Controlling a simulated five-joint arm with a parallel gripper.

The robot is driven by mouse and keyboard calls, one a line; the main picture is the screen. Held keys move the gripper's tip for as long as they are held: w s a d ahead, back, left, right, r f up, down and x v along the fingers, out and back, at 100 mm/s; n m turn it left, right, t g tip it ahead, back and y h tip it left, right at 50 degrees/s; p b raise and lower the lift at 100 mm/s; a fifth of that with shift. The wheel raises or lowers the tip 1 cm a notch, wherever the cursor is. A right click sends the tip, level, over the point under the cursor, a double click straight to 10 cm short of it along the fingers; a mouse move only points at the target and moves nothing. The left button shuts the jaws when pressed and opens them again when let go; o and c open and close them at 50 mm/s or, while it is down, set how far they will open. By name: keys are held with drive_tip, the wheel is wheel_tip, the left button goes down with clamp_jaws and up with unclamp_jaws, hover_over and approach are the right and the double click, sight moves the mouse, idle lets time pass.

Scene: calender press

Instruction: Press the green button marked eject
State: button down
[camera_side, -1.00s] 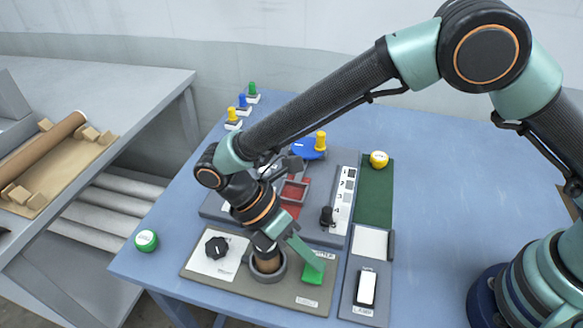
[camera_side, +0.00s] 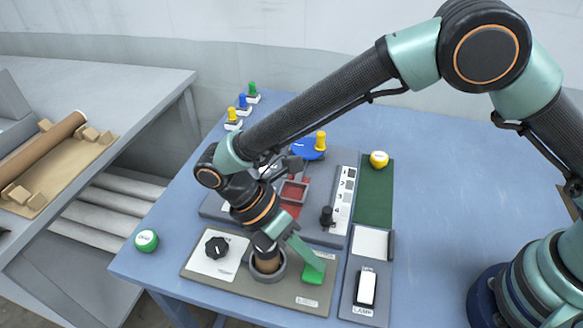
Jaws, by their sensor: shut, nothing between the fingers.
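A bright green block-like button (camera_side: 313,278) sits at the right end of the beige panel (camera_side: 235,283) at the table's front. My gripper (camera_side: 317,264) is shut and empty. Its teal fingers slant down to the right, with the tips over the top of this button. They appear to touch it, but the finger hides the contact.
A black dial (camera_side: 216,248) and a grey ring (camera_side: 266,275) around a brown cylinder are left of my fingers. A white rocker switch (camera_side: 366,287) is to the right. A black lever (camera_side: 327,216) stands behind.

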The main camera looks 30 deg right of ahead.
sight(310, 269)
drive_tip(key=shift+f, duration=0.15)
drive_tip(key=shift+w+f, duration=0.1)
drive_tip(key=shift+f, duration=0.2)
drive_tip(key=shift+d+f, duration=0.1)
drive_tip(key=shift+f, duration=0.85)
idle(1.4)
drive_tip(key=shift+r, duration=1.35)
drive_tip(key=shift+r, duration=2.5)
